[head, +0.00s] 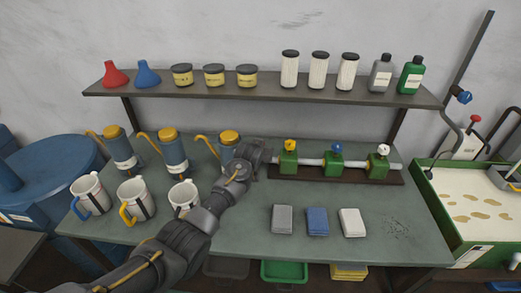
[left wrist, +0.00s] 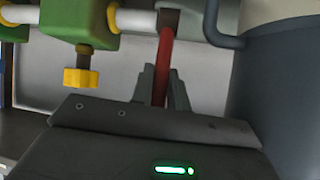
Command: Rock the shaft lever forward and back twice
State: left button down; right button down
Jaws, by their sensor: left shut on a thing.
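The shaft (head: 310,162) runs through several green bearing blocks (head: 332,159) on a dark base at the back of the bench. In the left wrist view the red shaft lever (left wrist: 164,52) hangs from a dark collar at the end of the shaft (left wrist: 137,19). My left gripper (left wrist: 161,88) is shut on the lever, one finger on each side of it. In the head view my left gripper (head: 262,152) is at the shaft's left end and hides the lever. My right gripper is in neither view.
A blue-grey oil can with a yellow cap (head: 230,138) stands close to my left gripper. White mugs (head: 131,201) stand at the left front. Grey, blue and white cloths (head: 317,221) lie in front of the shaft. A shelf (head: 262,94) with jars and bottles hangs above.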

pick_arm(q)
jog(key=shift+w, duration=0.15)
dwell(0.3)
jog(key=c, duration=1.4)
grip_release()
jog(key=shift+o, duration=0.2)
jog(key=b+v, duration=0.1)
jog(key=v, duration=0.9)
jog(key=shift+s+r, duration=0.2)
jog(key=shift+r, duration=0.15)
jog(key=shift+c, duration=0.5)
